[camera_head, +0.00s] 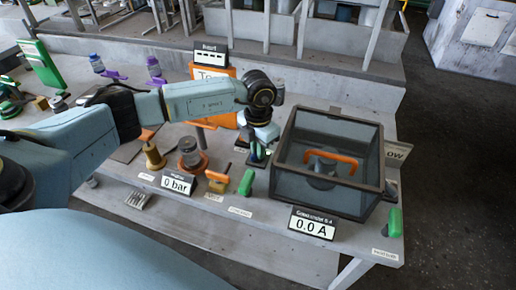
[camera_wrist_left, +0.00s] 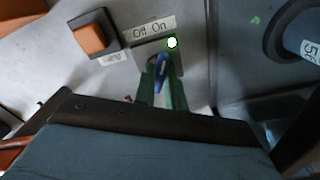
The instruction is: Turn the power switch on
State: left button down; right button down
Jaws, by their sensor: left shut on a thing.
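My left gripper (camera_head: 257,153) reaches down to the grey bench, just left of the dark-framed glass box. In the left wrist view its two green fingers (camera_wrist_left: 162,88) are shut on the small blue lever of the power switch (camera_wrist_left: 160,72). The switch sits on a plate labelled "Off On" (camera_wrist_left: 150,30). A small round light (camera_wrist_left: 172,42) glows white-green beneath the "On" word. The lever's base is partly hidden by the fingers. In the head view the switch is mostly hidden by the gripper. My right gripper is in neither view.
The glass box (camera_head: 340,118) with an orange handle (camera_head: 330,160) stands close on the right. A display (camera_head: 312,224) reads 0.0 A, another (camera_head: 177,184) reads 0 bar. A green handle (camera_head: 246,182) stands in front. An orange button (camera_wrist_left: 92,38) lies beside the switch.

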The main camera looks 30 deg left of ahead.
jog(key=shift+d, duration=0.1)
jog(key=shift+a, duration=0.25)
pick_arm(q)
jog(key=c, duration=1.5)
grip_release()
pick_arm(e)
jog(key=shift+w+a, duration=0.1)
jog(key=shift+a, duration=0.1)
pick_arm(q)
jog(key=shift+o, duration=0.2)
